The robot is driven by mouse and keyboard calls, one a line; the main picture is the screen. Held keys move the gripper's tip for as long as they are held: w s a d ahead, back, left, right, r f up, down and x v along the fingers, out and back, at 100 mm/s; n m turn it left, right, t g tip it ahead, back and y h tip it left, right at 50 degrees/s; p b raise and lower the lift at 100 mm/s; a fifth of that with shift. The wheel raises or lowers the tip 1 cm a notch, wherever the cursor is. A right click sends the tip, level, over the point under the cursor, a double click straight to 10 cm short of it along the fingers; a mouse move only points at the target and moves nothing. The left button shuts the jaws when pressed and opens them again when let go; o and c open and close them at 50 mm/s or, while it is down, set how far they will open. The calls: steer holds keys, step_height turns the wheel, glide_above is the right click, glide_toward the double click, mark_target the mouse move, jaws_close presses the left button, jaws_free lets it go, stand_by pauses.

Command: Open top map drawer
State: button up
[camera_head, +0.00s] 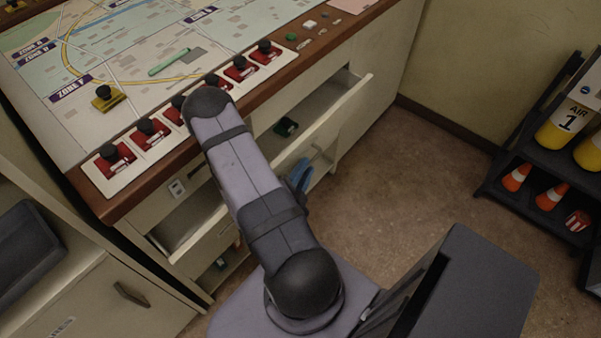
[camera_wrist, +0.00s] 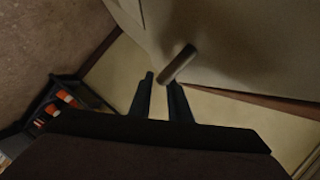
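The console (camera_head: 350,108) carries a map top, and an open drawer (camera_head: 330,115) shows to the right of my arm in the head view. A dark green object lies inside it. An open drawer part (camera_head: 188,240) also shows left of my arm; my arm hides the middle, so I cannot tell if both are one drawer. In the wrist view my gripper (camera_wrist: 160,82) has its two fingers apart, with nothing clearly held. A short bar handle (camera_wrist: 178,63) on a pale panel (camera_wrist: 235,40) is close to the right fingertip; contact cannot be told. The head view hides the fingers.
Red switches (camera_head: 150,132) line the console's front edge. A grey cabinet with a handle (camera_head: 132,294) stands at lower left. A dark rack (camera_head: 535,145) with yellow cylinders and orange cones stands at right. Brown floor (camera_head: 420,180) is clear between the console and rack.

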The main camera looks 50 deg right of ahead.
steer(key=shift+p+v, duration=0.8)
steer(key=shift+v, duration=1.05)
steer(key=a+p, duration=0.3)
steer(key=shift+s+a+p, duration=0.15)
steer(key=shift+p, duration=0.25)
steer(key=shift+p+x, duration=0.3)
steer(key=shift+x, duration=3.35)
